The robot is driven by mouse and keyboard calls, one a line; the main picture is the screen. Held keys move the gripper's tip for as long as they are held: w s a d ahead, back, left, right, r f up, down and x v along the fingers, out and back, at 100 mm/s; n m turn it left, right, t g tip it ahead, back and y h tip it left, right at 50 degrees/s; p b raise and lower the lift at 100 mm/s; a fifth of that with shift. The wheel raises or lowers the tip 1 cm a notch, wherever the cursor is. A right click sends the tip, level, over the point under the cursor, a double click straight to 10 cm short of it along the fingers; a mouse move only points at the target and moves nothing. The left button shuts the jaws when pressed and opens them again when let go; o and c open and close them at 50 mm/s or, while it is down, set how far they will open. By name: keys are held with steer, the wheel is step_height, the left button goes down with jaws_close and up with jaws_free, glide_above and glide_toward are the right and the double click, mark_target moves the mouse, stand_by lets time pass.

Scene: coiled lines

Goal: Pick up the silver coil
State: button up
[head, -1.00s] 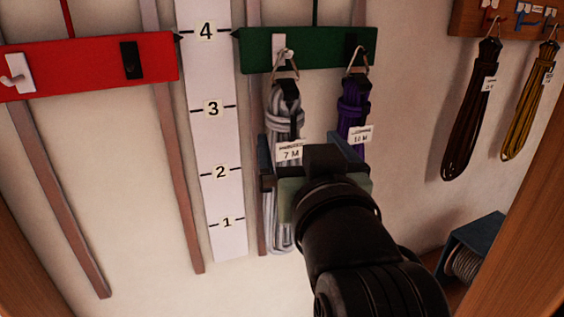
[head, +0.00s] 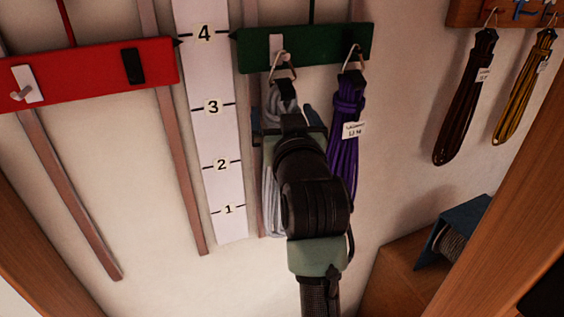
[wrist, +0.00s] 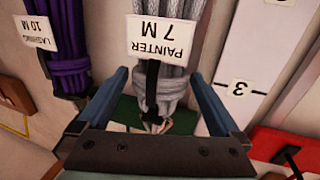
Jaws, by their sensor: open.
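The silver coil (head: 271,200) hangs by a metal loop from a hook on the green board (head: 330,43). In the wrist view, which is upside down, the silver coil (wrist: 172,92) wears a white tag reading "PAINTER 7 M" and a black band. My gripper (head: 285,116) is in front of its upper part and hides much of its middle in the head view. In the wrist view my gripper (wrist: 162,92) is open, one blue finger on each side of the coil, with gaps visible. I cannot tell how deep the coil sits between the fingers.
A purple coil (head: 345,155) hangs close to the right on the same board. Brown (head: 465,100) and yellow (head: 525,85) coils hang farther right. A red board (head: 85,72) and a numbered white scale (head: 210,130) are to the left. A blue-sided reel (head: 460,230) sits low at right.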

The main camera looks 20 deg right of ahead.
steer(key=shift+w, duration=0.15)
jaws_close()
steer(key=shift+r, duration=0.15)
stand_by(0.5)
